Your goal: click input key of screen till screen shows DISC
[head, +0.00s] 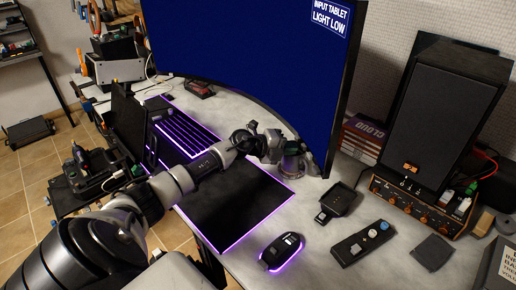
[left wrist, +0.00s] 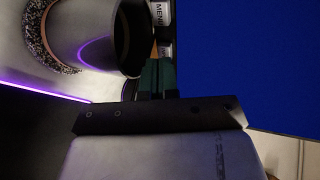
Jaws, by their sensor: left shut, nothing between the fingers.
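The large curved screen (head: 240,55) is blue. White text in its top right corner reads INPUT TABLET, LIGHT LOW. My left gripper (head: 272,147) is at the screen's lower edge, right of its middle. In the left wrist view its dark green fingers (left wrist: 156,76) are shut, with nothing between them. Just beyond them is a key label reading MENU (left wrist: 160,13). Another label beside it is partly hidden by the fingers, and I cannot read it. I cannot tell whether the fingertips touch a key. The blue screen (left wrist: 245,60) fills the right of that view. My right gripper is not in view.
A grey cup-like round object (left wrist: 95,35) is close beside the fingers. The desk holds a purple-lit keyboard (head: 183,133), a black mat (head: 240,205), a mouse (head: 282,250) and a small dark tray (head: 338,198). A tall speaker (head: 440,110) stands at the right.

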